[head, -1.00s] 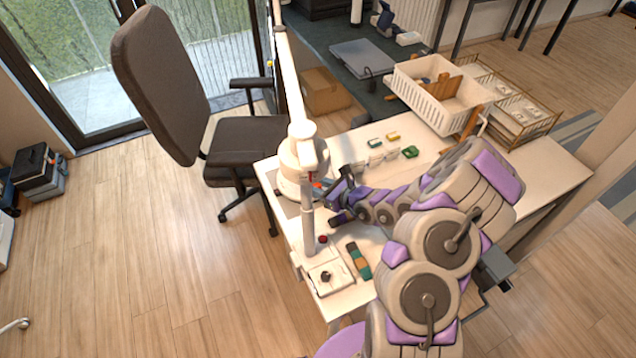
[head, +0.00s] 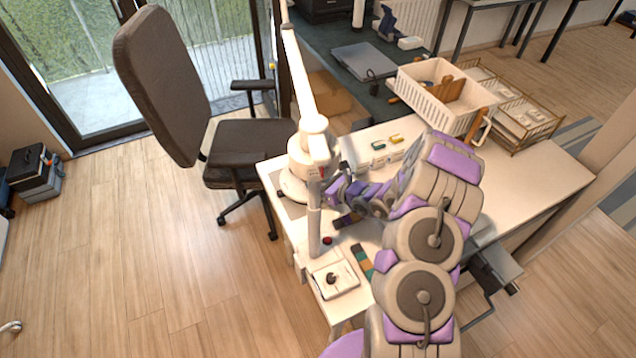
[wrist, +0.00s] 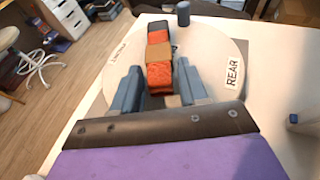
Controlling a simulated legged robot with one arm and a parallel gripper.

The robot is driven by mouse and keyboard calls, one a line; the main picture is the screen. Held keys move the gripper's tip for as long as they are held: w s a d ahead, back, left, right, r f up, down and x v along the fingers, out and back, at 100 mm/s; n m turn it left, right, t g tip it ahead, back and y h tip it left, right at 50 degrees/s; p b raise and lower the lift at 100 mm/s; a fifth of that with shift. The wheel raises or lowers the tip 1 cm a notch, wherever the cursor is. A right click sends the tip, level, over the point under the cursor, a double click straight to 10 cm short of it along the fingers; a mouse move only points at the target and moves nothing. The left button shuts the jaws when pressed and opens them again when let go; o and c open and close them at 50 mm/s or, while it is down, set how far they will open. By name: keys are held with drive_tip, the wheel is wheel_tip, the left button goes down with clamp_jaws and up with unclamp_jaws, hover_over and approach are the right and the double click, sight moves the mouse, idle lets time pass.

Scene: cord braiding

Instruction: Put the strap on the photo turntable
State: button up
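The strap (wrist: 158,72), with orange, tan and dark sections, lies flat across the white round photo turntable (wrist: 212,52) in the wrist view. The turntable carries FRONT and REAR labels at its sides. My gripper (wrist: 157,69) is open, with one blue-grey finger on each side of the strap's near end and a gap on both sides. In the head view my gripper (head: 333,188) is low over the desk beside the white lamp column. The strap cannot be made out there, and my arm and the column hide much of the turntable.
A small dark cylinder (wrist: 183,13) stands at the turntable's far edge. On the desk are a white joystick box (head: 335,280), a red button (head: 327,240), small green and yellow pieces (head: 396,139) and a white basket (head: 432,98). An office chair (head: 180,100) stands left.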

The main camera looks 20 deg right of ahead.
drive_tip(key=o, duration=0.3)
drive_tip(key=shift+d, duration=0.55)
drive_tip(key=shift+o, duration=0.2)
drive_tip(key=shift+d, duration=0.4)
drive_tip(key=shift+s+a, duration=0.15)
drive_tip(key=shift+a, duration=0.05)
drive_tip(key=shift+s+r, duration=0.2)
drive_tip(key=shift+s, duration=0.05)
drive_tip(key=p+v, duration=0.2)
drive_tip(key=v, duration=0.9)
